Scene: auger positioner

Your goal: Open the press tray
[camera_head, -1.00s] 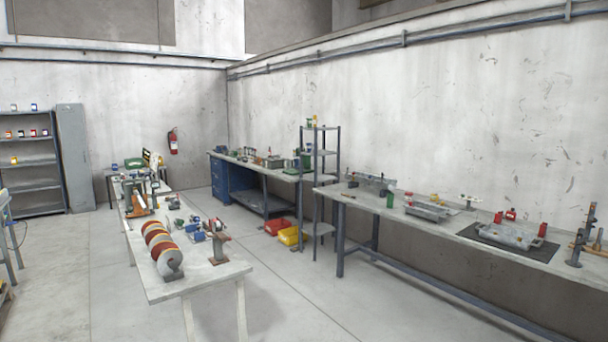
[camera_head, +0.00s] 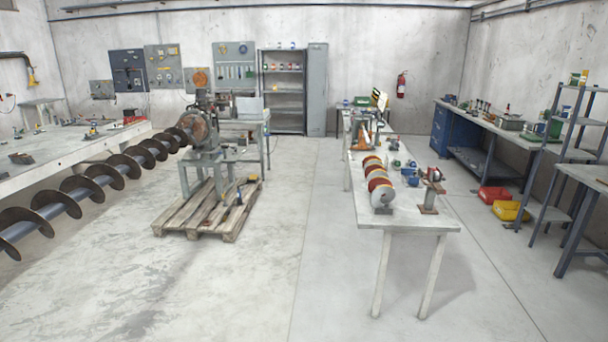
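I cannot make out a press tray for certain in the head view. A machine with a round rusty flange (camera_head: 199,128) stands on a grey stand above a wooden pallet, left of the middle. A long dark auger (camera_head: 100,187) runs from it toward the lower left. I cannot tell whether any part of this machine is a press. Neither of my grippers shows in the view.
A white table (camera_head: 408,212) with red and grey discs stands right of the middle. The pallet (camera_head: 207,213) lies on the left. Yellow (camera_head: 509,211) and red (camera_head: 494,195) bins lie near the right bench. The floor (camera_head: 310,240) between pallet and table is clear.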

